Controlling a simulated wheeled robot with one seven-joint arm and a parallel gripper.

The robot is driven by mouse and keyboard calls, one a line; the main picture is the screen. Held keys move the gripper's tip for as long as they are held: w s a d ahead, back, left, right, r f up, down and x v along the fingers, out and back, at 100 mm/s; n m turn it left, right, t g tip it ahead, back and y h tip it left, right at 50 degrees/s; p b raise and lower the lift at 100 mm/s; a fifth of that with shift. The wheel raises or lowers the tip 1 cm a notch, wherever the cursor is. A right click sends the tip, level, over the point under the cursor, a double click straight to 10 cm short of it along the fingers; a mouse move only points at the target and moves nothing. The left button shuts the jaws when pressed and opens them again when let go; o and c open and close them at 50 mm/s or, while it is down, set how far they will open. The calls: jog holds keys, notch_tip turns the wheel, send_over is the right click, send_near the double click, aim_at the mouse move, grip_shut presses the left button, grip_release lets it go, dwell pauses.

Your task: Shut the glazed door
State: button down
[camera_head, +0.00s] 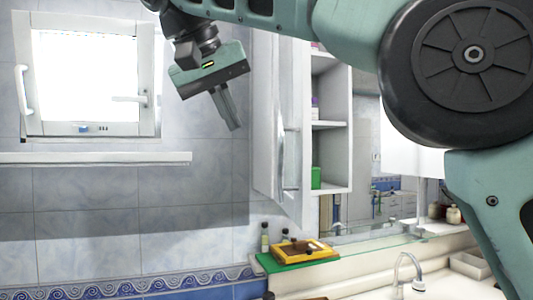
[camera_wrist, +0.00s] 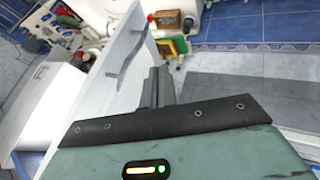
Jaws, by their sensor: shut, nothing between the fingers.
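I see no shower door in either view. A white cabinet door (camera_head: 270,120) with a long curved handle (camera_head: 290,165) stands swung open; no glass is discernible in it. The door (camera_wrist: 82,110) and its handle (camera_wrist: 122,60) also show in the wrist view, left of my fingers. My gripper (camera_head: 235,128) is shut and empty, fingers pointing down, left of the cabinet door in the head view. Its fingers (camera_wrist: 156,85) look close to the door panel in the wrist view; I cannot tell whether they touch it.
Open shelves (camera_head: 328,125) hold a green box (camera_head: 316,178). A glazed window (camera_head: 92,78) with a white frame is at left, above a sill (camera_head: 95,158). Bottles and a yellow tray (camera_head: 303,251) stand on a green-topped ledge below. A faucet (camera_head: 408,268) is at lower right.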

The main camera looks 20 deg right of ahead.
jog(key=w+d+f+p, duration=0.1)
jog(key=w+d+f, duration=0.2)
jog(key=d+f, duration=0.3)
jog(key=shift+d+f+p, duration=0.3)
jog(key=shift+d, duration=0.6)
jog(key=shift+w, duration=0.1)
jog(key=shift+d, duration=0.1)
